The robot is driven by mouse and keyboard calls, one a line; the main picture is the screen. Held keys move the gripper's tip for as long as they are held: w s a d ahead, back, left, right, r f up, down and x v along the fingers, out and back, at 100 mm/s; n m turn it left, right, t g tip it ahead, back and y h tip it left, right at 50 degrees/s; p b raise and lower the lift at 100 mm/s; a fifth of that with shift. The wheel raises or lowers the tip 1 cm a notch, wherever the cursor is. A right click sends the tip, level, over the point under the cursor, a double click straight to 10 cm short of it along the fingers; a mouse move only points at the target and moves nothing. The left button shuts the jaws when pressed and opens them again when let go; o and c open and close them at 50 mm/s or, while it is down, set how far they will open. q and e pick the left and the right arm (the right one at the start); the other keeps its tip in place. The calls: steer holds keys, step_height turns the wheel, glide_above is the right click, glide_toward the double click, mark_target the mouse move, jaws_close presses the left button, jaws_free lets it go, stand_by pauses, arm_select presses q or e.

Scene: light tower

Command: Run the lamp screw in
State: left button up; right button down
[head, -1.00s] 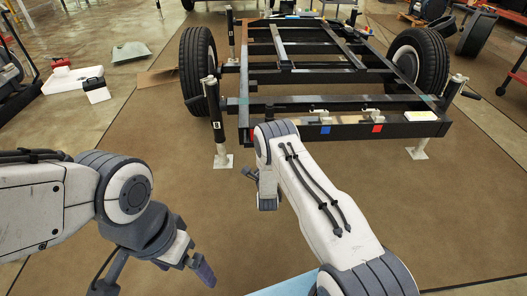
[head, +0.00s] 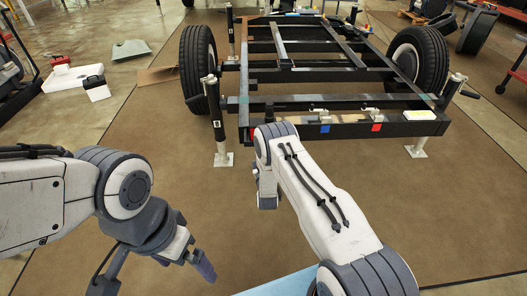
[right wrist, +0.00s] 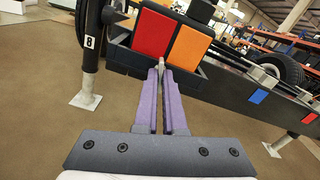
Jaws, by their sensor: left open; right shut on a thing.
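The lamp shows in the right wrist view with a red lens (right wrist: 151,33) and an orange lens (right wrist: 189,47) side by side in a dark housing at the frame corner. My right gripper (right wrist: 161,78) has its purple fingers close together just below the lamp. They are shut on a small pale piece, seemingly the lamp screw (right wrist: 161,63), at the lamp's lower edge. How deep the screw sits is hidden. My left gripper (head: 160,268) is open and empty, low over the floor at left.
The black trailer frame (head: 345,131) stands on jack legs (head: 222,145) with wheels (head: 202,65) at both sides. Blue (head: 325,129) and red (head: 376,127) squares mark its front beam. A light blue surface (head: 278,287) shows at the bottom edge.

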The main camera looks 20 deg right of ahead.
steer(key=shift+s+f, duration=0.15)
steer(key=shift+f, duration=0.05)
steer(key=c, duration=1)
jaws_free()
steer(key=shift+r, duration=0.1)
steer(key=p+v, duration=0.3)
steer(key=v, duration=0.7)
steer(key=shift+p, duration=0.3)
steer(key=shift+s+a+r, duration=0.1)
steer(key=shift+s, duration=0.05)
